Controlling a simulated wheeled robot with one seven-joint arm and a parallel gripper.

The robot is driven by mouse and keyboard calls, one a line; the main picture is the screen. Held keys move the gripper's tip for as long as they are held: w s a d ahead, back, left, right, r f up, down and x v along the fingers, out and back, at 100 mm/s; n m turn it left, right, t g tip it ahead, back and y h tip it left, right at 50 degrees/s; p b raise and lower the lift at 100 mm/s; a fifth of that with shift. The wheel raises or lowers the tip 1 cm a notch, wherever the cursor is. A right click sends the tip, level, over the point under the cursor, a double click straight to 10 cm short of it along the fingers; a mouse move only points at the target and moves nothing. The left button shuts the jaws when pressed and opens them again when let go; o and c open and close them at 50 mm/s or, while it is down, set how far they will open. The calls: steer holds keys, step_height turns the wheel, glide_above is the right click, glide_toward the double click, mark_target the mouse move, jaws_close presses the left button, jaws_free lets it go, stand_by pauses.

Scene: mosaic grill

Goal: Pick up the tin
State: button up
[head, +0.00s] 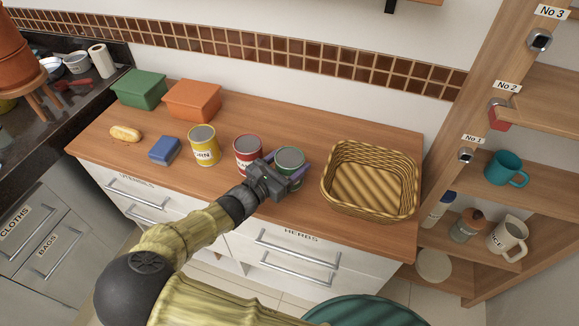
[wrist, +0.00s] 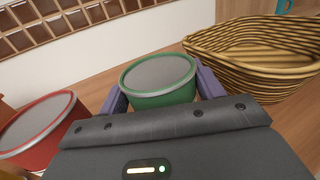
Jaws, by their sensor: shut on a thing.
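A green tin (head: 290,158) with a grey lid stands on the wooden counter, and it also shows in the wrist view (wrist: 158,82). My gripper (head: 287,170) is around the green tin, with a purple finger on each side of it, shut on it. A red tin (head: 247,150) stands just left of my gripper; its lid shows at the left of the wrist view (wrist: 38,128). A yellow corn tin (head: 204,148) stands further left. The green tin's lower part is partly hidden by my gripper, so I cannot tell whether it touches the counter.
A wicker basket (head: 370,207) sits right of the green tin. A blue box (head: 164,150), a bread roll (head: 126,133), a green container (head: 139,91) and an orange container (head: 192,101) stand to the left. Open shelves with mugs are at the right. The counter's front middle (head: 190,182) is clear.

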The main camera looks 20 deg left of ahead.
steer(key=shift+r, duration=0.1)
step_height(320, 180, up, 18)
steer(key=shift+p, duration=0.3)
steer(key=shift+w+p, duration=0.1)
steer(key=shift+p, duration=0.25)
stand_by(0.3)
